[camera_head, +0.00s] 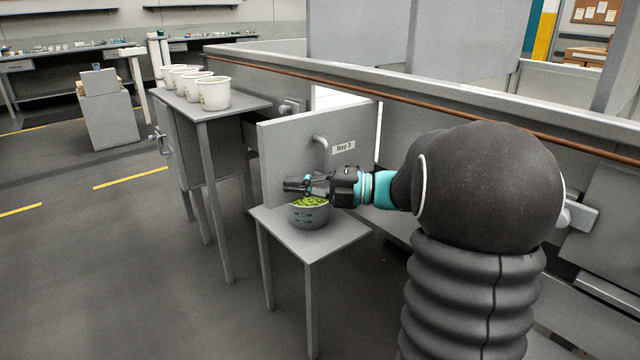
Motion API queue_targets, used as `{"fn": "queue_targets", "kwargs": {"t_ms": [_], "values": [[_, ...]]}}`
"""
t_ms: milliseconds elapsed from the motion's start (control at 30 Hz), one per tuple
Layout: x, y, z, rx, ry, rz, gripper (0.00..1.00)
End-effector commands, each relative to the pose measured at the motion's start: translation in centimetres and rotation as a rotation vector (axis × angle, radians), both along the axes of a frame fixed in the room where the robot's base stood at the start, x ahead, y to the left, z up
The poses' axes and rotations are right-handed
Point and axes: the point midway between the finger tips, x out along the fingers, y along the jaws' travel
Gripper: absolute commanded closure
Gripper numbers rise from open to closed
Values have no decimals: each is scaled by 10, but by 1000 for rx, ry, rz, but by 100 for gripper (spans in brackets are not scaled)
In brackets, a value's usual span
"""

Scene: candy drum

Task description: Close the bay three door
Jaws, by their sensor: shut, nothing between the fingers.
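The bay three door (284,139) is a grey panel with a label reading "Bay 3" (344,147) and a curved grey handle (320,142). It stands ajar, swung out from the bay wall, with a bright gap showing behind its top edge. My gripper (290,185) is shut and empty, in front of the door's lower part and just below the handle. It points left. I cannot tell whether it touches the door. My arm reaches in from the right and hides part of the door's lower right.
A small grey table (345,232) stands before the door, with a grey bowl of green candies (309,214) right under my gripper. A taller table (255,103) at left carries several white buckets (213,93).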

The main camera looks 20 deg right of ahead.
Motion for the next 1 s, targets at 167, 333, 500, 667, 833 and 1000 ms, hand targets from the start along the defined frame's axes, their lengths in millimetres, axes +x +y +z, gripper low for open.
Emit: {"fn": "queue_targets", "kwargs": {"t_ms": [167, 333, 500, 667, 833, 1000], "values": [[23, 12, 1, 0, 1, 2, 100], [38, 16, 0, 0, 1, 1, 100], [42, 17, 0, -1, 0, 0, 100], [42, 17, 0, -1, 0, -1, 100], [43, 16, 0, 0, 0, -5, 100], [52, 9, -2, -2, -1, -52, 100]]}}
